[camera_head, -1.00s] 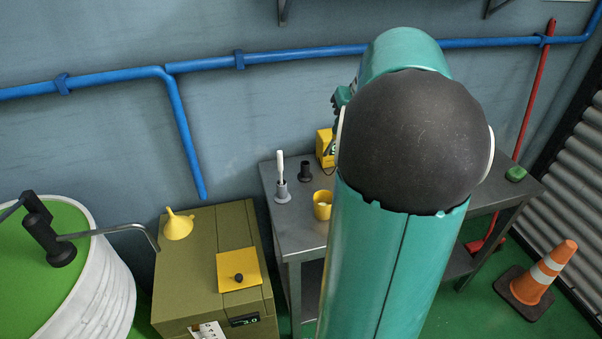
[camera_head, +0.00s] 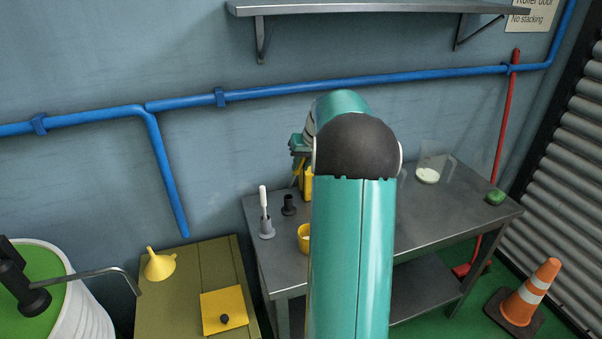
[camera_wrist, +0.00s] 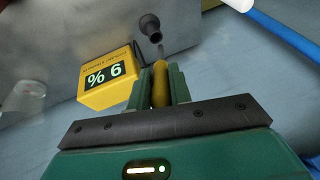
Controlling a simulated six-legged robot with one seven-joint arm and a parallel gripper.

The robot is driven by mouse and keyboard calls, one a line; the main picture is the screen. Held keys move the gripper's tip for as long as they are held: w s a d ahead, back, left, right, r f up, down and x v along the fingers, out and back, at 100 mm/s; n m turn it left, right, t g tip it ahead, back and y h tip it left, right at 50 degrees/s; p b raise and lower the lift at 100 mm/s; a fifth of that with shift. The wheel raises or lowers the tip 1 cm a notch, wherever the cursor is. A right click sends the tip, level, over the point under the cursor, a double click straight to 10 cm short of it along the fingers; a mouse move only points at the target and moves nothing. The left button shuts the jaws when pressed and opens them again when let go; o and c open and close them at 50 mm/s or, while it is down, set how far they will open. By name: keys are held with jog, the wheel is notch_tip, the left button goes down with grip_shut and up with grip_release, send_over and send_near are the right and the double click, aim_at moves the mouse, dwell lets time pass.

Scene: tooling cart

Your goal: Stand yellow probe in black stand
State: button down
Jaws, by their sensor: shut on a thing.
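The yellow probe (camera_wrist: 160,82) is between the green fingers of my gripper (camera_wrist: 161,88) in the wrist view. My gripper is shut on it, and a thin tip shows beyond the fingers. The black stand (camera_wrist: 150,27) is just past that tip in the wrist view, apart from it, with its dark opening visible. In the head view the black stand (camera_head: 289,205) is upright on the metal cart (camera_head: 450,208). My gripper (camera_head: 298,160) is above and slightly right of the stand there, partly hidden by my arm.
A yellow meter (camera_wrist: 108,80) is close to my gripper. A grey stand (camera_head: 267,229) holds a white probe (camera_head: 263,198). A yellow cup (camera_head: 303,238) is near the front. A white-bottomed dish (camera_head: 428,176) and a green object (camera_head: 495,197) are at the right. A blue pipe (camera_head: 380,78) runs behind.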

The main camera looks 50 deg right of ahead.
jog(key=shift+w+d+f, duration=0.1)
jog(key=shift+w+f, duration=0.05)
jog(key=shift+f, duration=0.75)
jog(key=shift+w+d+f, duration=0.1)
jog(key=shift+f, duration=0.8)
jog(key=shift+a+f, duration=0.1)
jog(key=shift+f, duration=0.05)
